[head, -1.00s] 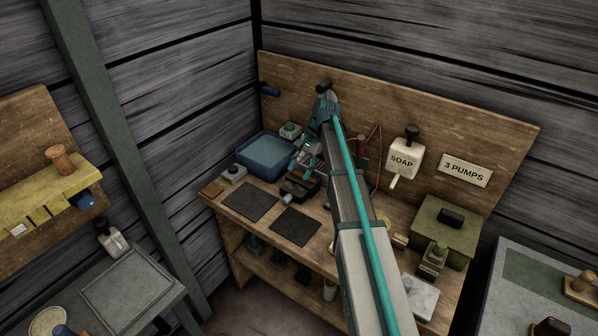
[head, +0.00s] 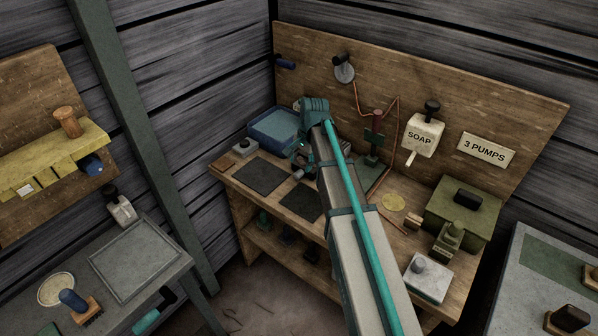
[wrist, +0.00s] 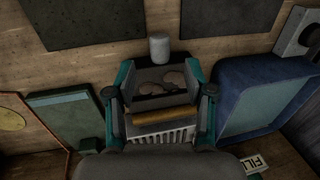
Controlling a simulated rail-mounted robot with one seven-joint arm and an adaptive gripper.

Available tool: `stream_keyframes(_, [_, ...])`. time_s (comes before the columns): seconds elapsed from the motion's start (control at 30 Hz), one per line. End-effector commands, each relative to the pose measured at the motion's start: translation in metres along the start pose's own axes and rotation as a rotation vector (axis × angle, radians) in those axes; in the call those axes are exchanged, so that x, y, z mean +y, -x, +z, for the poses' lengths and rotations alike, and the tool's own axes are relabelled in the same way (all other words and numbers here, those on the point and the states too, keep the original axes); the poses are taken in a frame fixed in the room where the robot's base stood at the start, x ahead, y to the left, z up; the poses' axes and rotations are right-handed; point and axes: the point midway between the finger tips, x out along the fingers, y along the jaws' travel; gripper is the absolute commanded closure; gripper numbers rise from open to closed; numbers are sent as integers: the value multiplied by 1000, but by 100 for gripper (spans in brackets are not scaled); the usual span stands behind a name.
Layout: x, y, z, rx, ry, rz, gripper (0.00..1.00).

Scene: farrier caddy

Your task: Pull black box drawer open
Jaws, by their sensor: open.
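In the wrist view a small black box (wrist: 152,102) stands between the fingers of my gripper (wrist: 160,75). Its top looks open, with several rounded dull pieces inside. A pale cylindrical knob (wrist: 159,49) sticks out from its far side, toward the dark mats. A wooden bar (wrist: 163,116) and a pale slatted part (wrist: 160,135) lie nearer the camera. My gripper is open, one teal finger on each side of the box; I cannot tell whether they touch it. In the head view my wrist and arm hide most of the box. I cannot tell how far the drawer stands out.
A blue tub (head: 275,131) is beside the box. Two dark mats (head: 259,176) lie on the wooden bench (head: 226,170) toward its front edge. A green plate (wrist: 66,110) is on the other side. A soap dispenser (head: 423,137) hangs on the backboard.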

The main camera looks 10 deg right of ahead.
Motion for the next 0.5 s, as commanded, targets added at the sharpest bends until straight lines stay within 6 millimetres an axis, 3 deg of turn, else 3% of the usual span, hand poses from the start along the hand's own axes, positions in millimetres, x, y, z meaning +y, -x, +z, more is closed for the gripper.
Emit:
stream_keyframes(0.3, [0, -46, 0, -2, 0, 1, 46])
stream_keyframes(0.5, [0, -59, 0, -1, 0, 1, 46])
